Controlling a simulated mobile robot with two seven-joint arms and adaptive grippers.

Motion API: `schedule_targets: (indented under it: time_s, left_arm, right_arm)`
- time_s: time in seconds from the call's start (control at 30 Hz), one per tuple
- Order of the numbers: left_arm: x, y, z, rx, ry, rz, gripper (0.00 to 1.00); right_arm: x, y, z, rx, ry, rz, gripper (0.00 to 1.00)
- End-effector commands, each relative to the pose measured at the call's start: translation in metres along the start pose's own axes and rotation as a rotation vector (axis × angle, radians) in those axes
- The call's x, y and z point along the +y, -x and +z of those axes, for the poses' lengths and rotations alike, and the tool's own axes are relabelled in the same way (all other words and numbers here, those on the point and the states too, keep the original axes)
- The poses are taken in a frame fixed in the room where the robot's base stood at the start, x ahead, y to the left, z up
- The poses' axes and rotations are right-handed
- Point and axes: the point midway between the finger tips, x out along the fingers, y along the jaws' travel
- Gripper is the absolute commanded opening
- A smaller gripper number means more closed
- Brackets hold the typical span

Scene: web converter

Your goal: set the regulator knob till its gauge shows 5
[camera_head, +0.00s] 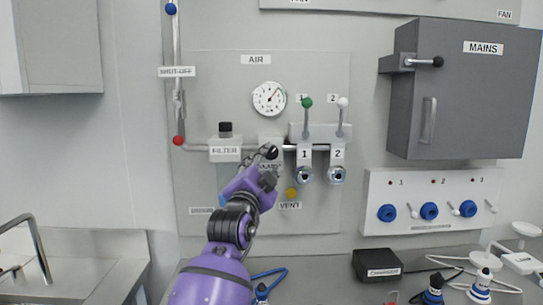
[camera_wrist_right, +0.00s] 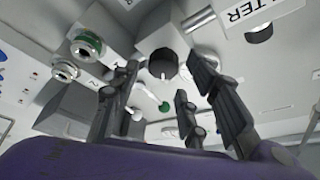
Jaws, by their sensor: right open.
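The round white gauge (camera_head: 268,98) sits on the AIR panel below its label. Its needle seems to point up and to the right, but the numerals are too small to read. The black regulator knob (camera_head: 271,152) is below the gauge, partly hidden by my right gripper (camera_head: 267,165). In the right wrist view the dark knob (camera_wrist_right: 163,64) with a white mark lies between the open fingers of my right gripper (camera_wrist_right: 165,72). I cannot tell whether any finger touches it. My left gripper is not in view.
The FILTER block (camera_head: 225,149) is left of the knob. Levers with a green ball (camera_head: 307,103) and a white ball (camera_head: 342,102) stand right, above round outlets 1 (camera_head: 304,175) and 2 (camera_head: 337,175). A yellow VENT button (camera_head: 291,193) is below right.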

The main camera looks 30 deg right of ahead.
Motion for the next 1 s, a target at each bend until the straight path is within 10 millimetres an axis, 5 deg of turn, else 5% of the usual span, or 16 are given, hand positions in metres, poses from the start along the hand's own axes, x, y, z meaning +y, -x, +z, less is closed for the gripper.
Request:
schedule_targets:
  time_s: [0.23,0.6,0.9,1.0]
  left_arm:
    - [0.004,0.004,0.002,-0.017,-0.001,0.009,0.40]
    - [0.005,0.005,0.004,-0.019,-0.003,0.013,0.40]
    - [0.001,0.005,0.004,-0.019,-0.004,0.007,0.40]
    - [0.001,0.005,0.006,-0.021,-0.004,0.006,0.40]
  right_arm:
    - [-0.002,-0.034,-0.002,0.002,0.001,-0.001,0.41]
    - [0.001,-0.040,0.000,0.000,0.002,0.001,0.41]
    - [0.002,-0.040,0.000,-0.001,0.003,0.003,0.02]
    - [0.004,-0.040,0.001,-0.001,0.012,0.002,0.02]
